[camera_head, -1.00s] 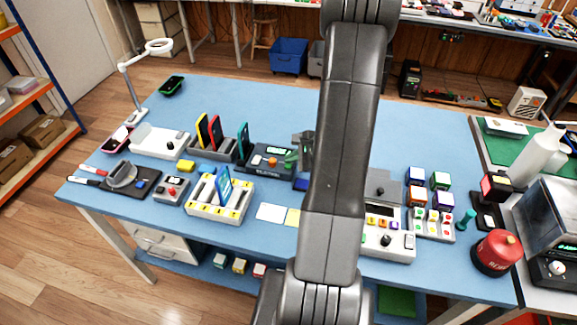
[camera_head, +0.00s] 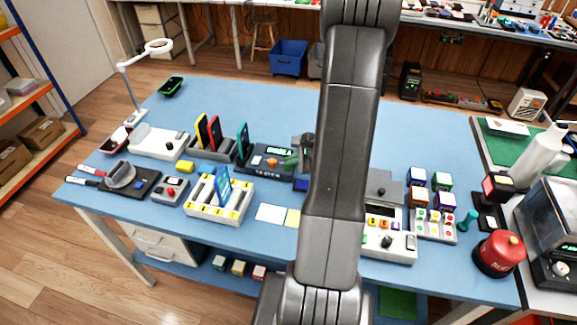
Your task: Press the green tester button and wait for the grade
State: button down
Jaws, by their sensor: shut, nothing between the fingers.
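The dark tester (camera_head: 262,161) sits mid-table, left of my arm, with "TESTER" lettering, an orange knob and a small lit green display (camera_head: 279,151). The display's text is too small to read. A teal phone (camera_head: 242,142) stands upright at its left end. The green button (camera_head: 291,160) is at its right side, partly covered by my gripper. My gripper (camera_head: 297,152) is shut and empty, low at the button. I cannot tell whether it touches the button. My own arm hides part of the gripper and the table behind it.
A rack with yellow and red phones (camera_head: 212,139) stands left of the tester. A white tray (camera_head: 232,205) with a blue phone is in front. A white card (camera_head: 270,213) lies nearby. Coloured cubes (camera_head: 430,190) and a red canister (camera_head: 497,254) are right.

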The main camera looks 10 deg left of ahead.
jog(key=shift+f+b, duration=0.3)
jog(key=shift+r, duration=0.1)
dwell(0.4)
jog(key=shift+r+p, duration=0.6)
jog(key=shift+r, duration=0.2)
jog(key=shift+r, duration=0.15)
jog(key=shift+r+p, duration=1.7)
jog(key=shift+r, duration=0.7)
